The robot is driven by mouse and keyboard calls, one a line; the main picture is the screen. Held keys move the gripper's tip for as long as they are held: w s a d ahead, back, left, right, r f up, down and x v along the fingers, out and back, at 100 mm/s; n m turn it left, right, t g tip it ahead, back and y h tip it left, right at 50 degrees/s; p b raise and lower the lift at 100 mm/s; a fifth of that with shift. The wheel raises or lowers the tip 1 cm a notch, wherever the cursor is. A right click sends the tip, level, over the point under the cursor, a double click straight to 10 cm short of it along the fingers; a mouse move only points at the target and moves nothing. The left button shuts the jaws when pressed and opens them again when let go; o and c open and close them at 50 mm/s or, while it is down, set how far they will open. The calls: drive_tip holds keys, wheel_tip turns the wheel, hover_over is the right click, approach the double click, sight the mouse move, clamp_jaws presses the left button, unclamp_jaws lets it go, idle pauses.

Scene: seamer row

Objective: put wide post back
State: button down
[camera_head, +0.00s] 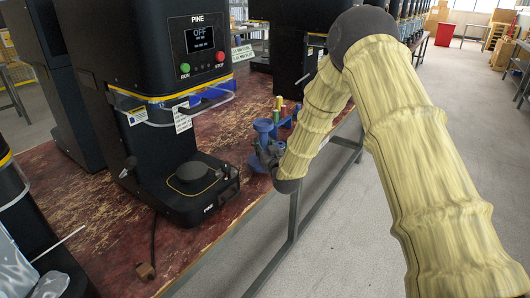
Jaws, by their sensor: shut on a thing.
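My gripper (266,152) is at the end of my yellow-sleeved arm, low over the right edge of the red worn bench. It is shut on a blue, spool-shaped piece (263,126), which I take to be the wide post. The piece stands roughly upright, with a wide top. Its lower part is partly hidden by the jaws. Just behind it is a blue holder (285,123) with slim posts standing in it, one yellowish (278,103) and one green. I cannot tell whether the held piece touches the holder or the bench.
A black PINE seamer (185,80), its display reading OFF, stands left of my gripper, with a round plate on its base. Another black machine (298,45) stands behind the holder.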

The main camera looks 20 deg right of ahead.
drive_tip(key=f, duration=0.2)
drive_tip(key=shift+w+a+f, duration=0.1)
drive_tip(key=shift+w+f, duration=0.1)
drive_tip(key=shift+f, duration=0.3)
drive_tip(key=shift+s, duration=0.1)
drive_tip(key=shift+f, duration=0.1)
drive_tip(key=c, duration=1.1)
unclamp_jaws()
